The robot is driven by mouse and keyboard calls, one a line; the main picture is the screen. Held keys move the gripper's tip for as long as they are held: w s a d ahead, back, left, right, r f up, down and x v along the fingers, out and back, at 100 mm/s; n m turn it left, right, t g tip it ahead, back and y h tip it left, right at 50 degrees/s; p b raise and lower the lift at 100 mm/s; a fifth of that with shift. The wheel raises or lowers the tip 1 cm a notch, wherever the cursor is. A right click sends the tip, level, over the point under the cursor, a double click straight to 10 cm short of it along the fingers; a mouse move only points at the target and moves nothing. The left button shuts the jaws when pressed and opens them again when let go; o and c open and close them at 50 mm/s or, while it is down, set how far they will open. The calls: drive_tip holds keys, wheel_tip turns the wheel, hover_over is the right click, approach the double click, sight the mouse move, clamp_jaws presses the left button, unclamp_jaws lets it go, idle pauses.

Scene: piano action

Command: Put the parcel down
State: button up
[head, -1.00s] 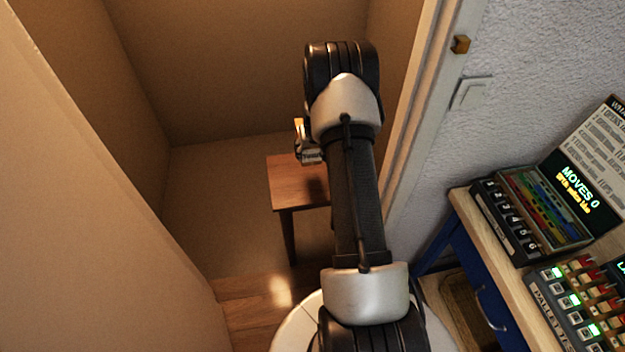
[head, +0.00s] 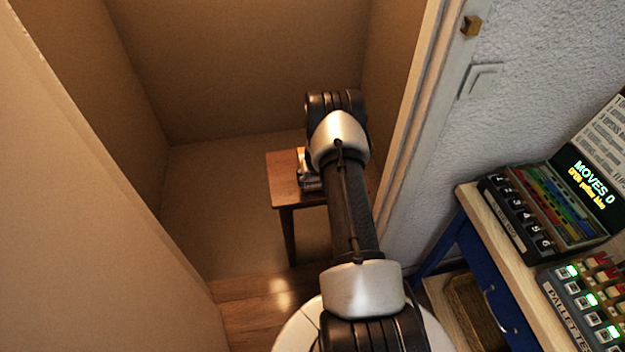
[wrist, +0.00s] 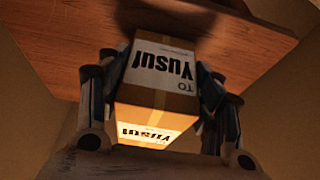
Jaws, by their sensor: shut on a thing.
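The parcel (wrist: 155,85) is a small brown cardboard box with white labels reading "TO Yusuf", seen upside down in the wrist view. My gripper (wrist: 158,88) is shut on it, with one finger on each side. A small wooden table (wrist: 70,40) lies right beyond the parcel in the wrist view. In the head view the table (head: 285,185) stands in the alcove, and my gripper (head: 310,180) is over its top, largely hidden by my arm. Whether the parcel touches the tabletop cannot be told.
Brown walls (head: 230,70) close in the alcove around the table. A white door frame (head: 425,110) stands close to my arm on the right. A bench (head: 500,245) with a numbered device and a lit "MOVES 0" display (head: 590,185) is at the right.

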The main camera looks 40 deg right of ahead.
drive_tip(key=shift+r, duration=0.2)
drive_tip(key=shift+f, duration=0.1)
drive_tip(key=shift+f, duration=0.15)
drive_tip(key=o, duration=1.3)
